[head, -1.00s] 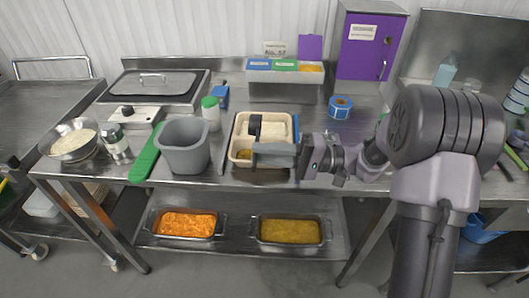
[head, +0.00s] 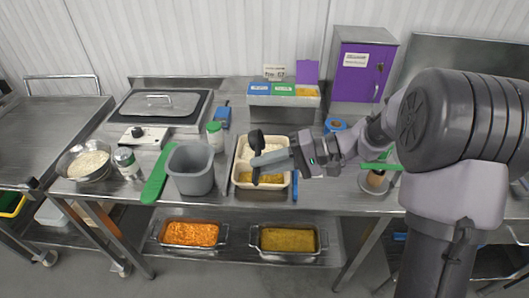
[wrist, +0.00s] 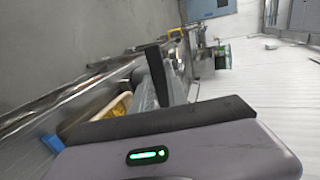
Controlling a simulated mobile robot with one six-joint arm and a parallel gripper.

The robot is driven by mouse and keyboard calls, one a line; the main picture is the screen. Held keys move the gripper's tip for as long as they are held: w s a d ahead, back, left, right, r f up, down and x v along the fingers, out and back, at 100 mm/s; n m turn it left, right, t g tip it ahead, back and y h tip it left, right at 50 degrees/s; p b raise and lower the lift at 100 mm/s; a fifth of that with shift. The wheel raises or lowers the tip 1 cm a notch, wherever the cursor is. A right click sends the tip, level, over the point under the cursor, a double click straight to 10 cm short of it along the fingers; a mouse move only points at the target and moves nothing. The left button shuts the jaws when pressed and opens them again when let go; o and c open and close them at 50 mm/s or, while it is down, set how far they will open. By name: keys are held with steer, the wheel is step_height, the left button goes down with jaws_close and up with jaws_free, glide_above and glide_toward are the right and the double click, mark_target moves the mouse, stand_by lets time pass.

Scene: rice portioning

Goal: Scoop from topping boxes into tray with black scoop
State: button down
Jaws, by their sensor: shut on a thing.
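The tray (head: 236,180) is a cream, divided one on the steel table, with white rice in its back part and yellow food in its front part. My gripper (head: 262,160) is over the tray, shut on the black scoop (head: 256,140). The scoop stands roughly upright, its head above the gripper and its handle end below. I cannot tell if the scoop holds food. Part of the tray shows in the wrist view (wrist: 118,106), beside a dark upright piece. Topping boxes with blue, green and orange areas (head: 283,100) stand at the table's back.
A grey bin (head: 191,170) and a green strip (head: 156,176) lie left of the tray. A rice bowl (head: 84,162) is further left. Pans of orange (head: 190,234) and yellow food (head: 288,240) sit on the lower shelf. A purple cabinet (head: 357,70) stands back right.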

step_height(320, 180, up, 3)
steer(key=h+p, duration=1)
steer(key=p, duration=0.4)
steer(key=shift+f, duration=0.2)
steer(key=shift+f+h+p, duration=0.35)
steer(key=shift+h+p, duration=0.1)
steer(key=shift+h, duration=0.05)
